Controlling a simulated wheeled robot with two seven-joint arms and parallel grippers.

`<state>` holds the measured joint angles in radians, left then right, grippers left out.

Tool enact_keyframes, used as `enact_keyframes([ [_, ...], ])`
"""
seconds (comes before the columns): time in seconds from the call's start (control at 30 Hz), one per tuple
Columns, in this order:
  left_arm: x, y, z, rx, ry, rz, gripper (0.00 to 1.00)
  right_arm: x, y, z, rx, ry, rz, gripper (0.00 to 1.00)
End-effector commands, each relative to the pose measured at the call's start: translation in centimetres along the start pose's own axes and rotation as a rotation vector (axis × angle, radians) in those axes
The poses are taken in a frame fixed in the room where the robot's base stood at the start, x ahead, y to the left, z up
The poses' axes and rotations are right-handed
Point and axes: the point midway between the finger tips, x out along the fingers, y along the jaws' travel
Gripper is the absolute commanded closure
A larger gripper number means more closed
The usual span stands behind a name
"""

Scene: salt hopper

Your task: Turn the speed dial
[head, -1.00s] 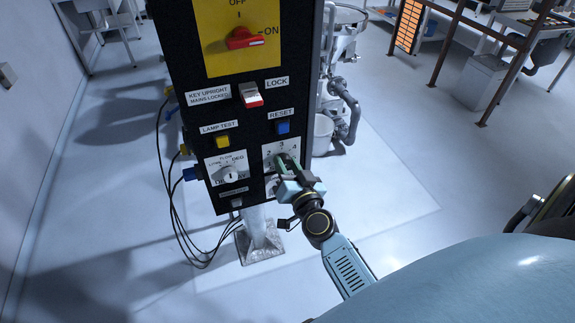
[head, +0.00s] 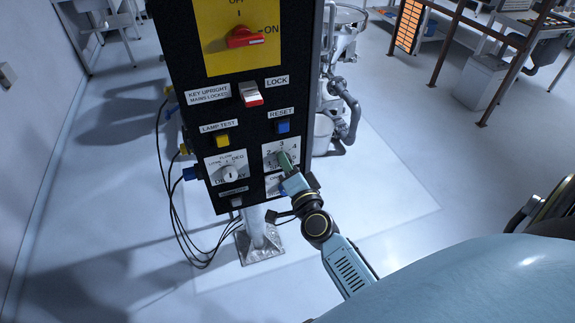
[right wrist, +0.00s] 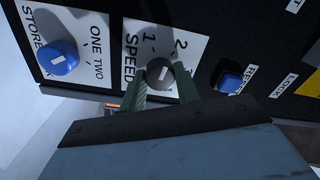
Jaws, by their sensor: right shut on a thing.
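The speed dial is a small dark grey knob with a white mark (right wrist: 165,74), on a white plate (right wrist: 198,50) printed "SPEED" with numbers. In the head view the same plate (head: 270,150) sits low on the right side of the black panel. My right gripper (right wrist: 162,86) is shut on the dial, with one green finger on each side of it. In the head view my right gripper (head: 286,162) covers the dial, and its wrist is rolled. My left gripper is not in view.
Next to the speed plate are a blue store knob (right wrist: 58,58) and a blue reset button (head: 283,126). A cream selector knob (head: 228,173), a yellow lamp-test button (head: 222,141), the lock switch (head: 250,95) and a red main switch (head: 243,38) share the panel. Cables hang at its left.

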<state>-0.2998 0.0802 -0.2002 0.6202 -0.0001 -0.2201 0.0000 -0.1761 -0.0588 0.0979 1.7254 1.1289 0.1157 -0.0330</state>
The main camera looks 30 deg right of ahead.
Motion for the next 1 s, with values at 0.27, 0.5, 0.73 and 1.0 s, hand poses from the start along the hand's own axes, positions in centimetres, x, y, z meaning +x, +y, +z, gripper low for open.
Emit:
enact_keyframes([
  [0.27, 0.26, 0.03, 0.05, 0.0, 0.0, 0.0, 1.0, -0.01, 0.05, 0.03, 0.214, 0.006, -0.003, 0.91],
  [0.5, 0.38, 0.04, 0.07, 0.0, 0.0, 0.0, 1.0, -0.01, 0.05, 0.04, 0.328, 0.009, -0.004, 0.91],
  [0.73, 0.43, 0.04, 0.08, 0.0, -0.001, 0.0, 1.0, -0.01, 0.05, 0.04, 0.375, 0.01, -0.005, 0.91],
  [1.0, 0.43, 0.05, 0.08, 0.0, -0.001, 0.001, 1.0, -0.01, 0.05, 0.04, 0.383, 0.011, -0.005, 0.91],
])
